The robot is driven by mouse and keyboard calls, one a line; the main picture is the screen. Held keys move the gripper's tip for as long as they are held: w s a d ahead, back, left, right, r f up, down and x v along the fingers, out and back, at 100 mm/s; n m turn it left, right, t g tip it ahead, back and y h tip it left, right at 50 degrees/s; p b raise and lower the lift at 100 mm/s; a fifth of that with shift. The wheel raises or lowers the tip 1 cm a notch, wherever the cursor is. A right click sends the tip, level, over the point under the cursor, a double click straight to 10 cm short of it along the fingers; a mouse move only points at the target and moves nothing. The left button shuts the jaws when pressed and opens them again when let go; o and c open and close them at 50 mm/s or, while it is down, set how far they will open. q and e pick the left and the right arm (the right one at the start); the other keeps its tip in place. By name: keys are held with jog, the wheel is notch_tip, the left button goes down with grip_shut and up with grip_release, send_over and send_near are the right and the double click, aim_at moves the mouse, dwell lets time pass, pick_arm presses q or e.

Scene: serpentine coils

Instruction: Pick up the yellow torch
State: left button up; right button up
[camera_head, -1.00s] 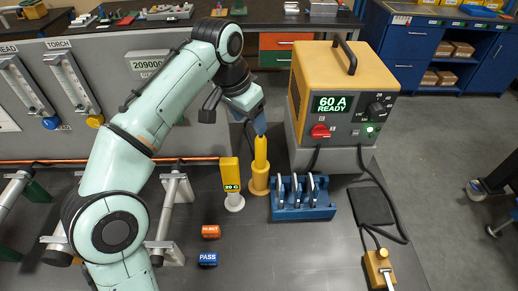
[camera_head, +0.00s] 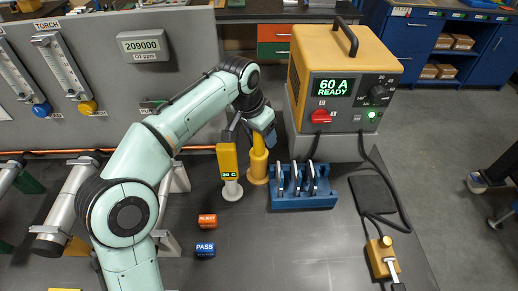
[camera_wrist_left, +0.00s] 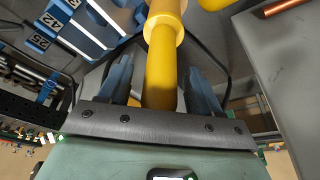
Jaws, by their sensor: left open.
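The yellow torch (camera_head: 258,146) stands upright in a yellow holder (camera_head: 258,172) on the dark bench, left of the blue rack. My left gripper (camera_head: 268,138) has come down around the torch's upper part. In the left wrist view the torch (camera_wrist_left: 161,65) lies between the two blue fingers of my left gripper (camera_wrist_left: 158,80). The fingers are open, with a gap visible on each side of the torch. In the head view the gripper hides part of the torch's top. My right gripper is not in view.
A yellow meter (camera_head: 228,160) on a white base stands close left of the holder. A blue rack (camera_head: 303,199) with several silver-edged pieces stands to the right, before the yellow power unit (camera_head: 345,65). Orange (camera_head: 207,221) and blue (camera_head: 205,250) blocks lie in front. The front bench middle is clear.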

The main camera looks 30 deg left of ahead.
pick_arm(q)
jog(key=shift+f, duration=0.1)
grip_shut()
jog(key=shift+r, duration=0.2)
